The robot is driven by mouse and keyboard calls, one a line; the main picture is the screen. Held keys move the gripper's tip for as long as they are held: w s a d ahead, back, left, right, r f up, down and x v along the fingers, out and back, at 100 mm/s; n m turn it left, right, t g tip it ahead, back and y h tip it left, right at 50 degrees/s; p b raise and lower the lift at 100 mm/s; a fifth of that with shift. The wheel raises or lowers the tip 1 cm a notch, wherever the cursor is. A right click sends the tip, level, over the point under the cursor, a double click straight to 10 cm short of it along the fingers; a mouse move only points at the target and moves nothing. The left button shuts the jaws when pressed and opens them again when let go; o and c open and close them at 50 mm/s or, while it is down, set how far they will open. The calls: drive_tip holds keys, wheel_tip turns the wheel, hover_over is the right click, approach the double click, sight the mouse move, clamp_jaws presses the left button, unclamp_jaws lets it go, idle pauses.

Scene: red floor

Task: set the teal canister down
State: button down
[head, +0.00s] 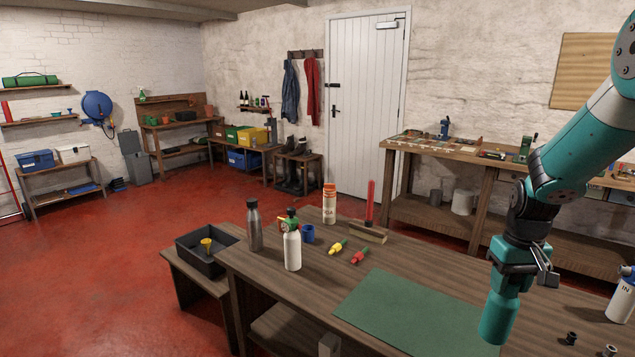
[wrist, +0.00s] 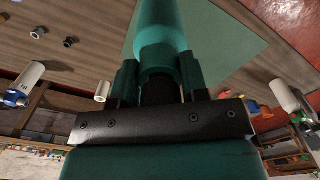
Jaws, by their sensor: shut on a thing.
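The teal canister (head: 498,318) hangs upright below my gripper (head: 514,274) in the head view, in front of the right part of the green mat (head: 405,312). My gripper is shut on its upper part. The wrist view shows the canister (wrist: 160,32) between the two fingers (wrist: 158,78), with the mat (wrist: 220,45) behind it. I cannot tell how far its base is above the table, and no contact with the tabletop is clear.
The wooden table (head: 450,262) also bears a grey bottle (head: 254,227), a white spray bottle (head: 292,250), a blue cup (head: 308,234), a white can (head: 329,207) and a red-topped tool (head: 370,205). A white-and-blue bottle (head: 620,300) stands at right. The mat's visible surface is clear.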

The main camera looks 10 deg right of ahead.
drive_tip(key=a+f+n, duration=0.2)
drive_tip(key=a+f, duration=1.4)
drive_tip(key=a, duration=0.3)
drive_tip(key=shift+s+f+n, duration=0.2)
drive_tip(key=shift+f+n, duration=0.1)
drive_tip(key=shift+f, duration=0.1)
drive_tip(key=shift+s, duration=0.1)
